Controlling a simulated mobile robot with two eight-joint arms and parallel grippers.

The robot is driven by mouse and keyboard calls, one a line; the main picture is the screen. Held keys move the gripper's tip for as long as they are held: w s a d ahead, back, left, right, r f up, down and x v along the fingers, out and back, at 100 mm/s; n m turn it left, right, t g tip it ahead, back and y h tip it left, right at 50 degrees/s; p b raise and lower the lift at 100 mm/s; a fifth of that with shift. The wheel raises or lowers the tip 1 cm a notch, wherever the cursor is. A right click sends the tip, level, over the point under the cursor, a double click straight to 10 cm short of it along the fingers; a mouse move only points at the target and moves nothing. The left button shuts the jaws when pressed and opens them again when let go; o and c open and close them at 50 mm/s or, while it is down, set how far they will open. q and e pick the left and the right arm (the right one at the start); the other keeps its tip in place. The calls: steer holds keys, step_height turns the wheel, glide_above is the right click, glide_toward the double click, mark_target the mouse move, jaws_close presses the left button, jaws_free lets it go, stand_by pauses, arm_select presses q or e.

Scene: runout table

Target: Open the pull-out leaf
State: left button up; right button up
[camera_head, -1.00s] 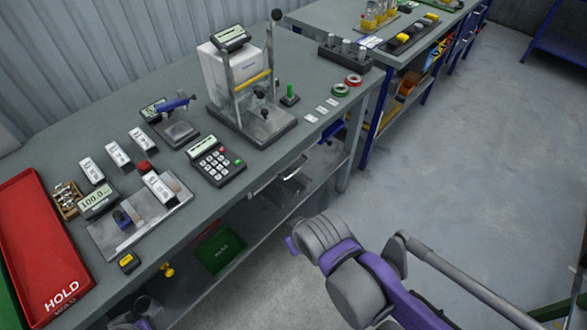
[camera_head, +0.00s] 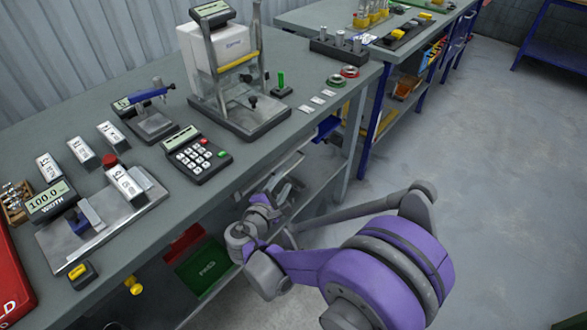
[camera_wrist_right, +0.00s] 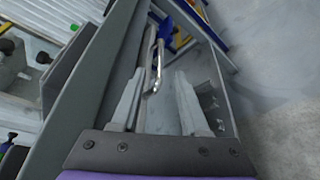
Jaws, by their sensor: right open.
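The bench (camera_head: 330,110) has a pull-out leaf at its front edge, and its metal bar handle (camera_wrist_right: 154,68) shows in the right wrist view. The leaf's front is mostly hidden by my arm in the head view, and I see no clear gap showing it pulled out. My right gripper (camera_head: 277,190) is at the bench's front edge, below the top. In the right wrist view my right gripper (camera_wrist_right: 158,78) is open, one finger on each side of the handle's line, with the handle at about the fingertips. Contact cannot be told. My left gripper is not in view.
A green bin (camera_head: 203,265) sits on the shelf below. A second bench (camera_head: 400,45) stands behind. The floor (camera_head: 470,150) at right is clear.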

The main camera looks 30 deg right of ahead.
mark_target(294, 164)
steer(key=x, duration=0.9)
steer(key=shift+w+d+f+b, duration=0.1)
steer(key=shift+w+d+b, duration=0.05)
steer(key=shift+d+b, duration=0.25)
jaws_close()
stand_by(0.9)
